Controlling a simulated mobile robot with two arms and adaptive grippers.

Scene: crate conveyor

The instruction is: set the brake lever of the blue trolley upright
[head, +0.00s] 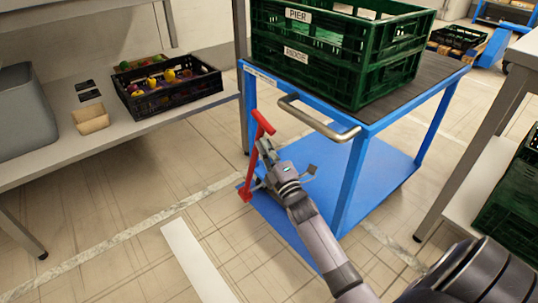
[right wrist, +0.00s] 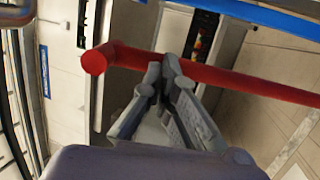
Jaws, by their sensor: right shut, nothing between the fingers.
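The blue trolley (head: 385,172) stands right of centre in the head view. Its red brake lever (head: 252,168) rises from a red foot on a blue plate at the near left corner and stands close to upright, with a short bent handle at the top. In the right wrist view the lever (right wrist: 245,83) runs across the picture, its round handle end at the left. My right gripper (head: 264,148) is shut and empty, its fingertips at the upper part of the lever. In the wrist view the fingertips (right wrist: 168,72) overlap the lever; I cannot tell whether they touch it. My left gripper is out of view.
Stacked green crates (head: 345,75) stand on the trolley, and a metal push handle (head: 318,120) sticks out near my right arm. A bench (head: 150,122) at the left carries a black crate (head: 170,103) of produce. A grey table stands at the right. Floor is clear at front left.

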